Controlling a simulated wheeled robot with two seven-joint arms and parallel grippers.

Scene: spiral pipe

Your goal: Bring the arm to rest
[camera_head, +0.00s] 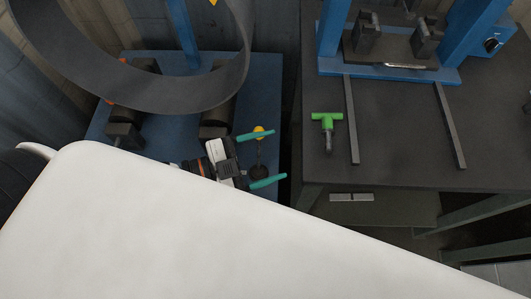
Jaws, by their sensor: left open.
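My left gripper (278,155) is in the middle of the head view, with two teal fingers spread apart and pointing right. It is open, and nothing is clasped between the fingers. A thin stalk with a yellow knob (259,130) shows beside the upper finger; I cannot tell whether they touch. My right gripper is not in view. A large white surface, which looks like part of my own arm, fills the lower left and hides much of what lies below.
A large dark curved pipe (150,108) stands over a blue machine base (262,80) with dark rollers. To the right, a dark table (400,150) bears a green T-handled tool (327,120), two metal rails (352,125) and a blue frame (345,70). The table's front right area is clear.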

